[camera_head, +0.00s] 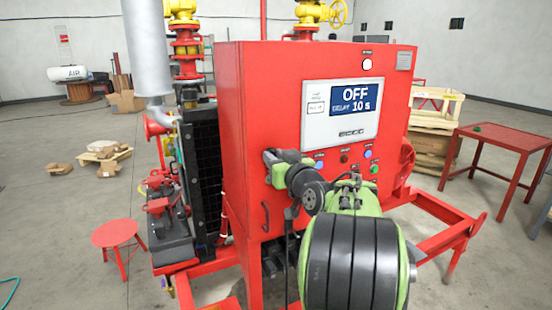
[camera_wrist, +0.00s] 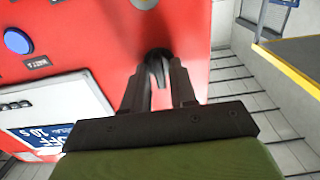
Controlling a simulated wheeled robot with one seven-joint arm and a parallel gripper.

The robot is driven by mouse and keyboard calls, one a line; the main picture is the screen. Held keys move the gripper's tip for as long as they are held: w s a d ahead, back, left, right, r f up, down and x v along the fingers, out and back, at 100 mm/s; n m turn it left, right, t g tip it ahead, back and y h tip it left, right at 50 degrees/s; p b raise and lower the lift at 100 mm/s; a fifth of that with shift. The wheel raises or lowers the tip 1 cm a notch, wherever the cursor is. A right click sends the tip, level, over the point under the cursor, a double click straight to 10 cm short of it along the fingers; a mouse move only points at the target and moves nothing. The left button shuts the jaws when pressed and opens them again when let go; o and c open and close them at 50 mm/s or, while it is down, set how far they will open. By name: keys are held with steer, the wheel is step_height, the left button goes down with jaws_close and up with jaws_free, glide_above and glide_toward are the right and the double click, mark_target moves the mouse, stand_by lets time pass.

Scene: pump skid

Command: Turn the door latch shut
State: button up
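The red control cabinet (camera_head: 262,85) stands upright, with its door front facing me. In the wrist view, the black door latch (camera_wrist: 158,55) sticks out of the red panel close to the cabinet's edge. My gripper (camera_wrist: 160,78) is at the latch, with one finger on each side of it. Light gaps show between the fingers and the dark lever, so the fingers look open around it. I cannot tell whether either finger touches it. In the head view my gripper (camera_head: 270,167) is at the left part of the cabinet front, and the latch is hidden behind it.
The display (camera_head: 340,111) reads OFF, DELAY 10 s. A blue button (camera_wrist: 17,41) and a silver disc (camera_wrist: 144,3) lie near the latch. A red stool (camera_head: 115,233) stands at left and a red table (camera_head: 497,139) at right. Red frame rails (camera_head: 450,235) run along the skid.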

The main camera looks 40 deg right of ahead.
jaws_close()
steer(key=shift+s+d+f+m+p, duration=0.15)
steer(key=shift+m+p, duration=0.25)
steer(key=shift+m, duration=4.1)
steer(key=shift+w+d+f+m+p, duration=0.1)
steer(key=shift+m+p, duration=0.25)
steer(key=shift+m, duration=4.15)
steer(key=shift+a, duration=0.1)
steer(key=shift+o, duration=2.2)
jaws_free()
